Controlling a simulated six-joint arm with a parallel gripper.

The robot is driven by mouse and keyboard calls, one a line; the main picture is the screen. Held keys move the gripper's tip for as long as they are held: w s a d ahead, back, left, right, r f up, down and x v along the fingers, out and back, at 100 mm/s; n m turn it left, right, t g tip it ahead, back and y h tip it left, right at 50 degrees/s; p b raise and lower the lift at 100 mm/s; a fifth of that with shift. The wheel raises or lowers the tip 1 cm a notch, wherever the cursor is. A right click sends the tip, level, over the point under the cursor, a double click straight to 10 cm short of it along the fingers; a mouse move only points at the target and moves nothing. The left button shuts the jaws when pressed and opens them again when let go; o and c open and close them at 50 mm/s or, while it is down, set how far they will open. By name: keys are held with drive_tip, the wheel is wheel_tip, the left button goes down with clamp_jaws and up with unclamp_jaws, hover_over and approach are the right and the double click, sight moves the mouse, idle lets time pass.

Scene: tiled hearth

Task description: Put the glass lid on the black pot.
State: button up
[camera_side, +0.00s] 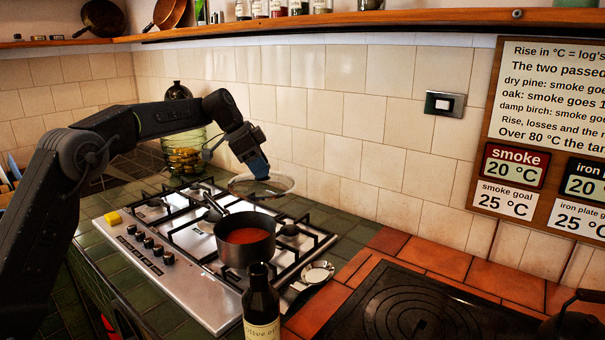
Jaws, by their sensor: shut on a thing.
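The black pot (245,247) stands on the front right part of the gas hob, with a red sauce inside and its handle pointing up and left. The glass lid (277,186) is a clear disc with a rim, held in the air above and a little behind the pot, apart from it. My gripper (260,174) is shut on the lid near its middle; the fingertips are small and hard to make out. The pot's mouth is uncovered.
The steel hob (185,294) has black grates and several knobs. A dark bottle (261,305) stands in front of the pot, and a small metal dish (317,271) lies to its right. A glass jar (185,155) stands behind. A black iron plate (420,305) is at right.

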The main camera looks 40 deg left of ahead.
sight(237, 179)
drive_tip(key=shift+n, duration=0.5)
drive_tip(key=a, duration=0.2)
drive_tip(key=s+a, duration=0.2)
drive_tip(key=a, duration=0.1)
drive_tip(key=shift+s+a, duration=0.1)
drive_tip(key=shift+a, duration=0.2)
wheel_tip(237, 179, down, 5)
drive_tip(key=shift+r, duration=0.2)
drive_tip(key=shift+f, duration=0.25)
drive_tip(key=shift+f, duration=0.15)
drive_tip(key=shift+f, duration=2.9)
drive_tip(key=shift+f, duration=0.95)
drive_tip(key=o, duration=1)
drive_tip(key=shift+f, duration=0.1)
